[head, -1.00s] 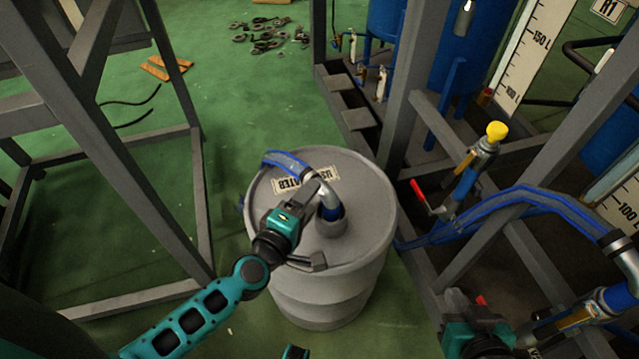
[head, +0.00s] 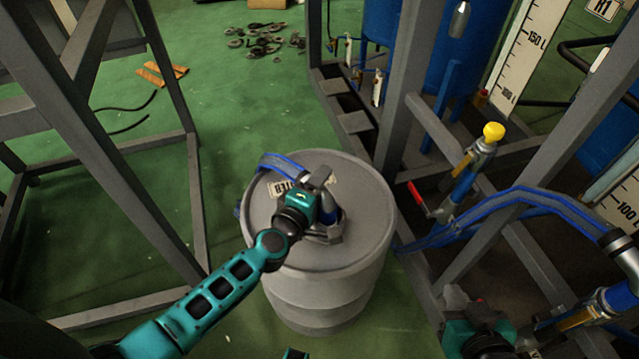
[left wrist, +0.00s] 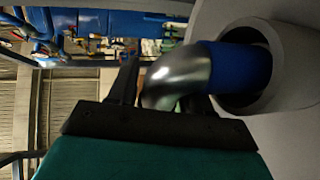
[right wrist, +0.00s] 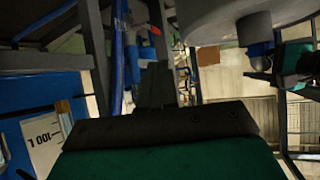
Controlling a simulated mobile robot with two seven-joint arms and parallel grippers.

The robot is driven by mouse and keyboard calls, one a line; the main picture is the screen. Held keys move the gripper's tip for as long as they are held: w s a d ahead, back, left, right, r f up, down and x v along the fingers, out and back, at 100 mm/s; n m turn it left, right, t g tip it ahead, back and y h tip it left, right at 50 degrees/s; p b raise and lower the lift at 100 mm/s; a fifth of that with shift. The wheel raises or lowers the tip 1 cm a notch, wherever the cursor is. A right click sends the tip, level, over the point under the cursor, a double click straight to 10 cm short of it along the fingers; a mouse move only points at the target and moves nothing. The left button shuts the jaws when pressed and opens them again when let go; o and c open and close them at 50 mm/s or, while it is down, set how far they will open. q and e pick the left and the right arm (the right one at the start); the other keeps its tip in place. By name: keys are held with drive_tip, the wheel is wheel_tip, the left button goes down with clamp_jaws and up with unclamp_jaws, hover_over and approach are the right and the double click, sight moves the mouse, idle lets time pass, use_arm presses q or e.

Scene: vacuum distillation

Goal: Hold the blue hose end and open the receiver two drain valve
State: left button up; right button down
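The blue hose (head: 283,160) ends in a silver metal elbow with a blue tip in the grey drum's top opening. The elbow (left wrist: 178,75) and blue tip (left wrist: 235,66) also show in the left wrist view. My left gripper (head: 326,207) is at the hose end, its fingers apart on either side; firm contact is not visible. My right gripper (head: 468,300) is low at the right, its fingers together (right wrist: 156,88) with nothing visible between them. A red-handled valve (head: 418,194) with a yellow cap stands beyond it. Another valve pipe (head: 580,316) is at the lower right, its handle mostly hidden. No label identifies receiver two.
The grey drum (head: 335,290) stands on the green floor. Grey frame posts (head: 404,110) and beams crowd the right side. Another frame (head: 165,230) stands left. Blue hose (head: 540,197) arches across the right. Floor behind the drum is open.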

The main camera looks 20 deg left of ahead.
use_arm(q)
clamp_jaws()
use_arm(e)
drive_tip(key=shift+s+f, duration=0.15)
drive_tip(key=shift+s, duration=0.05)
drive_tip(key=c, duration=1.4)
unclamp_jaws()
drive_tip(key=shift+o, duration=1.1)
drive_tip(key=shift+w+d, duration=0.15)
drive_tip(key=shift+w, duration=0.15)
drive_tip(key=w+d+f+m+g+h, duration=0.1)
drive_tip(key=w+d+m+g, duration=0.35)
drive_tip(key=m, duration=1.15)
drive_tip(key=w+d+f+m+g+h, duration=0.15)
drive_tip(key=d+m+g, duration=0.55)
drive_tip(key=m, duration=0.9)
drive_tip(key=shift+t, duration=0.35)
drive_tip(key=f, duration=0.8)
drive_tip(key=d+f, duration=0.1)
drive_tip(key=f, duration=0.3)
drive_tip(key=shift+s, duration=0.2)
